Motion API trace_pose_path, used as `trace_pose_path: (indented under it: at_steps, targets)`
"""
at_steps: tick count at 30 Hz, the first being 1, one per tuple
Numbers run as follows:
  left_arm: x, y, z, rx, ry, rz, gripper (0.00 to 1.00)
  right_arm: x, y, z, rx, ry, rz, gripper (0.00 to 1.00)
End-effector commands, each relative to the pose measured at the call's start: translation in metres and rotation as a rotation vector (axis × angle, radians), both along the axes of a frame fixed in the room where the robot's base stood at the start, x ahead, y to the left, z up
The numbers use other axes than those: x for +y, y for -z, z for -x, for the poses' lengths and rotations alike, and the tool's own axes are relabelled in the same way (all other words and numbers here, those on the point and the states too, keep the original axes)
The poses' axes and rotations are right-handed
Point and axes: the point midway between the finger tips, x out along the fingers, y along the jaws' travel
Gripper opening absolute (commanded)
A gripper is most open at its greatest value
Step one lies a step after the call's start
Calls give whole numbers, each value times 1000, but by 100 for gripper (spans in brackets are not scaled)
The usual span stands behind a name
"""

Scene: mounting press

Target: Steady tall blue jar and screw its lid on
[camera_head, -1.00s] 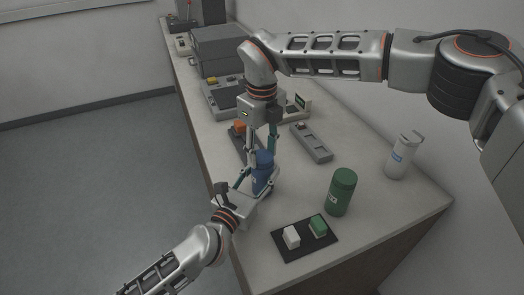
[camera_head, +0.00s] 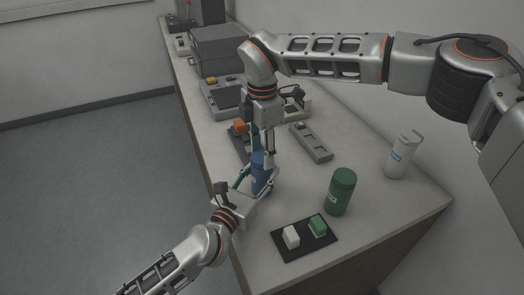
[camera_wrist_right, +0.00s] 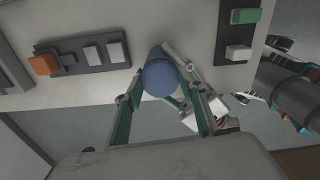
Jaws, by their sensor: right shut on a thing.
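The tall blue jar (camera_head: 258,182) stands upright near the bench's left edge, partly hidden by both grippers. My left gripper (camera_head: 255,186) reaches in low from the front left, with its fingers on either side of the jar's body. My right gripper (camera_head: 262,155) points down from above and is shut on the blue lid at the jar's top. In the right wrist view the round blue lid (camera_wrist_right: 160,80) shows end-on between the right fingertips. Its seam with the jar is hidden, so I cannot tell how far it is screwed on.
A green jar (camera_head: 341,192) stands to the right, behind a black tray (camera_head: 289,252) with a white and a green block. A white bottle (camera_head: 402,155) stands at the right. A grey slotted holder (camera_head: 311,142) and grey machines (camera_head: 217,52) lie farther back.

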Motion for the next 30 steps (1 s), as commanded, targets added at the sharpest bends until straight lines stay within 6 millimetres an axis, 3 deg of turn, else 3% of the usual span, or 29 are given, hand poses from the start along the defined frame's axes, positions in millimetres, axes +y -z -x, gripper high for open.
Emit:
trace_pose_path:
  at_steps: [21,30]
  targets:
    - [1,1,0,2,-2,0,0,1,0,1,3,1267,-2,28]
    - [1,1,0,3,-2,-1,0,1,-1,1,0,1426,-2,28]
